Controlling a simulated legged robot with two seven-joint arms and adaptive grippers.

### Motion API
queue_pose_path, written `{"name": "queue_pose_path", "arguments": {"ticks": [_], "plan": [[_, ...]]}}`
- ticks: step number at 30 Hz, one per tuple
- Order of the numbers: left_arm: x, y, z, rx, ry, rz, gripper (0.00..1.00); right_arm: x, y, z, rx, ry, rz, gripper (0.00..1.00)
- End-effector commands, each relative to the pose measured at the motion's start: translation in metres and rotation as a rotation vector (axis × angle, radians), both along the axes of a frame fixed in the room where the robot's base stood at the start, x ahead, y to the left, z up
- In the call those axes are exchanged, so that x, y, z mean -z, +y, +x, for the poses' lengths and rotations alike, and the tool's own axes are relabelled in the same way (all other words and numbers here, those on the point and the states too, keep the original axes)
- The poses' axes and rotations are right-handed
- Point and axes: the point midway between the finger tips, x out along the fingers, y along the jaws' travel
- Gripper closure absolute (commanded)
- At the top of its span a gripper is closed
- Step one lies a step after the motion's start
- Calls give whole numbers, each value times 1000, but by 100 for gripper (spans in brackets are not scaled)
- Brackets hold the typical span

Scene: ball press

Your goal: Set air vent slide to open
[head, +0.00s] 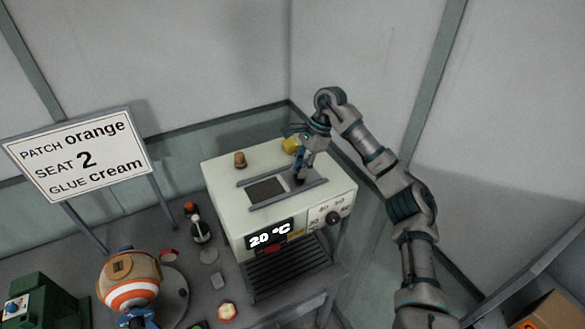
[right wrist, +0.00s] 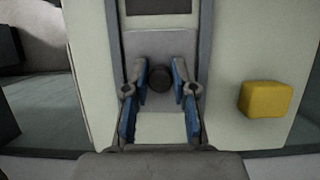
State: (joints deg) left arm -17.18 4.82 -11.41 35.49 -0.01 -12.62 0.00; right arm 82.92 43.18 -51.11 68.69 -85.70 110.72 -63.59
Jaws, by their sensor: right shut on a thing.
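The air vent on top of the cream oven has two grey rails (head: 262,203) and a dark grille opening (head: 267,189) that lies uncovered. The grey slide plate (right wrist: 160,45) sits between the rails, beside the opening; it carries a round dark knob (right wrist: 158,78). My right gripper (head: 299,178) reaches down onto the vent at the right end of the opening. In the right wrist view its blue fingers (right wrist: 160,85) stand on both sides of the knob, shut on it. The gripper hides the plate in the head view. My left gripper is not in view.
On the oven top (head: 222,176) stand a yellow block (head: 290,145) and a brown knob (head: 239,159). The oven display (head: 270,234) reads 20 °C. A striped ball (head: 130,284), a small bottle (head: 200,229) and a sign (head: 80,155) are to the left.

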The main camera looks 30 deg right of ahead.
Motion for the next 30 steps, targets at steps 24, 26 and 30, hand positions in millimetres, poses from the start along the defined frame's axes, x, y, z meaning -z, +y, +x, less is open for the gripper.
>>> {"name": "queue_pose_path", "arguments": {"ticks": [24, 26, 30], "plan": [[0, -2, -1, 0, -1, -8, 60, -54, -20, 2, 11, -6, -7, 49], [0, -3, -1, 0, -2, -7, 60, -65, -27, 2, 13, -6, -7, 49], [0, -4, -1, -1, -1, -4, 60, -87, -43, 3, 13, -6, -3, 49]]}}
